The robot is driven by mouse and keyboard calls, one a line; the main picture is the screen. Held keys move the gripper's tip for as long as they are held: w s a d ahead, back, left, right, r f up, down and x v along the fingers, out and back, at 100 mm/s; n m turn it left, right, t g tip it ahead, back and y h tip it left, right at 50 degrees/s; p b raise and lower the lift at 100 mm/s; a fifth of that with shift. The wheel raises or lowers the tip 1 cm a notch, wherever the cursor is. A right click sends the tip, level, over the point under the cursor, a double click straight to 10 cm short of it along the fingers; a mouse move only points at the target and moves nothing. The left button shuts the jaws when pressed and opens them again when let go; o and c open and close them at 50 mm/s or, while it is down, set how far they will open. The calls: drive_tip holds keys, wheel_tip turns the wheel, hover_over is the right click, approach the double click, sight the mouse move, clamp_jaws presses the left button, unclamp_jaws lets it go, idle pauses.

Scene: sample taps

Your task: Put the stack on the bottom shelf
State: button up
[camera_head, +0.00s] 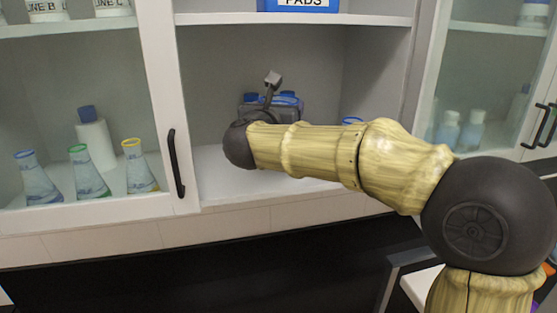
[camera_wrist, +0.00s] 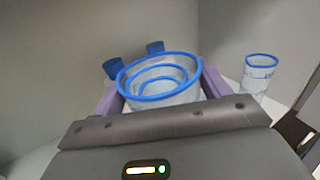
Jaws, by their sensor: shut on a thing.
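The stack (camera_wrist: 160,90) is several clear nested beakers with blue rims. In the wrist view it stands between the purple fingers of my gripper (camera_wrist: 159,84), which is shut on it. In the head view my arm reaches into the open middle bay of the cabinet, above the bottom shelf (camera_head: 235,180). My wrist hides most of the gripper and stack there. I cannot tell whether the stack touches the shelf.
Two blue-capped bottles (camera_wrist: 113,68) stand behind the stack. A separate blue-rimmed beaker (camera_wrist: 260,75) stands to its right; its rim shows in the head view (camera_head: 352,120). A blue PADS box (camera_head: 298,4) sits on the shelf above. Glass doors flank the bay.

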wheel_tip(320, 180, down, 4)
drive_tip(key=shift+w+f+p, duration=0.1)
drive_tip(key=shift+p, duration=0.75)
drive_tip(key=shift+f, duration=0.25)
drive_tip(key=shift+w+f, duration=0.1)
drive_tip(key=shift+w, duration=0.1)
drive_tip(key=shift+s+d+f, duration=0.1)
drive_tip(key=shift+d, duration=0.05)
drive_tip(key=f, duration=0.1)
drive_tip(key=f+p, duration=0.2)
drive_tip(key=f, duration=0.1)
drive_tip(key=shift+s+a, duration=0.1)
drive_tip(key=shift+a, duration=0.25)
drive_tip(key=shift+s+d+r, duration=0.1)
drive_tip(key=shift+s+d, duration=0.05)
drive_tip(key=shift+s, duration=0.05)
drive_tip(key=o, duration=1)
drive_tip(key=shift+w, duration=0.25)
drive_tip(key=shift+s, duration=0.1)
